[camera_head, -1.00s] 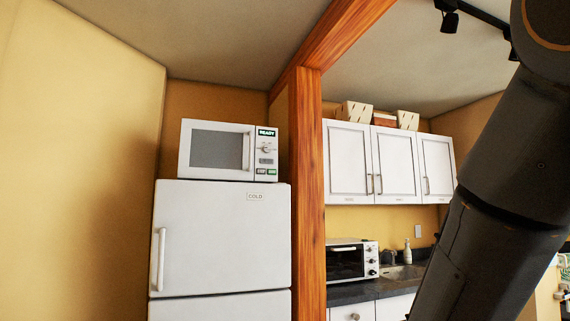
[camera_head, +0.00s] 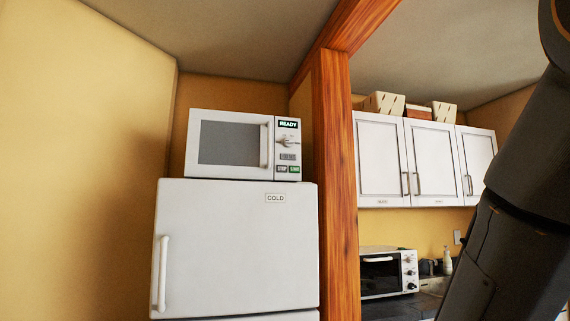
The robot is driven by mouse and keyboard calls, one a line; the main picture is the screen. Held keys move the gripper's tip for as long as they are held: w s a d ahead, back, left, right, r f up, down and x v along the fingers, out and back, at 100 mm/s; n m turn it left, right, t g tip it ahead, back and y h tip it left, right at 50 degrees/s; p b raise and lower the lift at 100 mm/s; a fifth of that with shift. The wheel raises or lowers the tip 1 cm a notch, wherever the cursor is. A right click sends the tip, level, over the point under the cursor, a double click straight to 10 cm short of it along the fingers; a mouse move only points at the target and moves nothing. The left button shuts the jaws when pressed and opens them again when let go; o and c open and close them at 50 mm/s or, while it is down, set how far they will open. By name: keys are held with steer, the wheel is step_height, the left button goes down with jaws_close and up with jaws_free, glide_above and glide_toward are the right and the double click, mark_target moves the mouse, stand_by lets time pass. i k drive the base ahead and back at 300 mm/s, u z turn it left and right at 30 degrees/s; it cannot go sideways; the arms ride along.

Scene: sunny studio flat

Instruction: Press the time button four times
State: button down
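A white microwave (camera_head: 232,144) stands on top of the white fridge, its door shut. Its control panel is on its right side, with a green display (camera_head: 288,124) reading "READY". Below the display are a knob (camera_head: 286,141), a grey button (camera_head: 288,157), and a dark button (camera_head: 282,170) beside a green button (camera_head: 294,169). The button lettering is too small to read for sure, so I cannot tell which is the time button. My dark arm crosses the right side of the view, well apart from the microwave. My gripper is out of view.
The fridge (camera_head: 235,240) carries a "COLD" label and a handle at left. A wooden post (camera_head: 337,190) stands just right of it. Beyond are white wall cabinets (camera_head: 430,160) and a toaster oven (camera_head: 388,273) on a dark counter. A yellow wall (camera_head: 80,170) fills the left.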

mark_target(283, 156)
steer(key=i, duration=1)
